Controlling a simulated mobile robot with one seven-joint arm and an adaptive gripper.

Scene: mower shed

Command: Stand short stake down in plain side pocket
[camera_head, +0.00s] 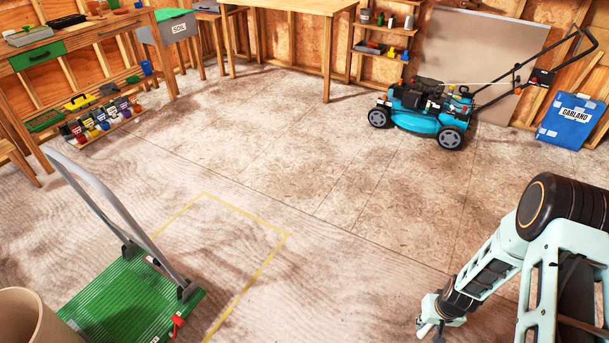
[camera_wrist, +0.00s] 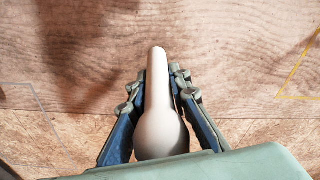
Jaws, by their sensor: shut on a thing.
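My gripper (camera_wrist: 158,88) is shut on a pale beige stake, its two dark fingers on either side of the shaft. The stake (camera_wrist: 160,130) has a thin rounded shaft pointing away from the wrist and a wide bulb near the palm. In the head view my gripper (camera_head: 435,325) hangs low over the floor at the bottom right, and the stake is not clear there. I cannot make out a plain side pocket in either view.
A blue GARLAND bag (camera_head: 568,121) leans at the far right wall beside a blue mower (camera_head: 425,108). A green cart (camera_head: 130,300) with a grey handle stands at lower left, near a tan round container (camera_head: 30,320). Benches line the back left. The middle floor is clear.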

